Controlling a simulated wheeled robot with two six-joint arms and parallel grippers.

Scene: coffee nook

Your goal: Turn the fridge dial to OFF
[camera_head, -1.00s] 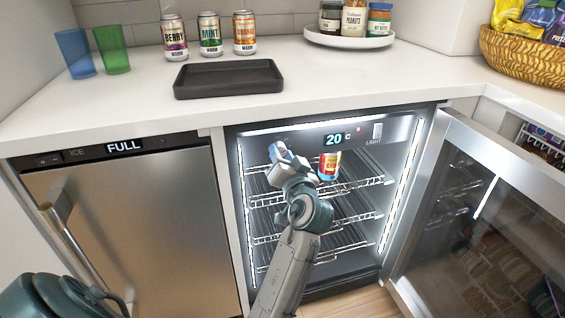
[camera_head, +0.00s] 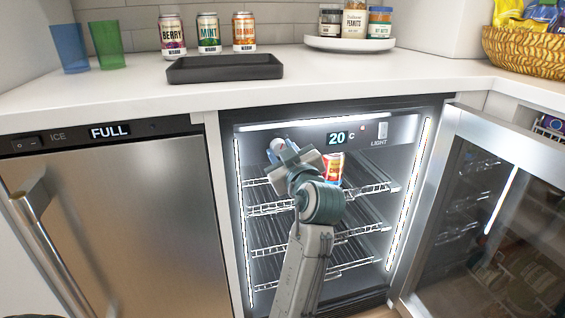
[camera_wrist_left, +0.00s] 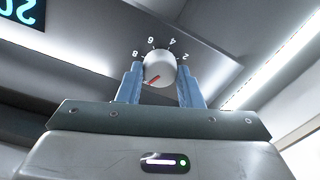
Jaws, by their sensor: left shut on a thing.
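The fridge dial (camera_wrist_left: 159,66) is a round pale knob with a red pointer line. In the left wrist view the picture is upside down, with the numbers 2, 4, 6 and 8 around the dial's upper side. The red line points down and to the left in that view; no OFF mark is visible. My left gripper (camera_wrist_left: 160,88) is shut on the dial, one blue finger on each side. In the head view my left gripper (camera_head: 281,147) is at the left of the fridge's top panel and hides the dial. My right gripper is out of view.
The fridge door (camera_head: 505,215) stands open at the right. The lit display (camera_head: 337,138) reads 20 C, beside a LIGHT switch (camera_head: 382,131). A red can (camera_head: 333,167) stands on the upper wire shelf (camera_head: 370,187) behind my arm. The closed ice machine (camera_head: 115,215) is at the left.

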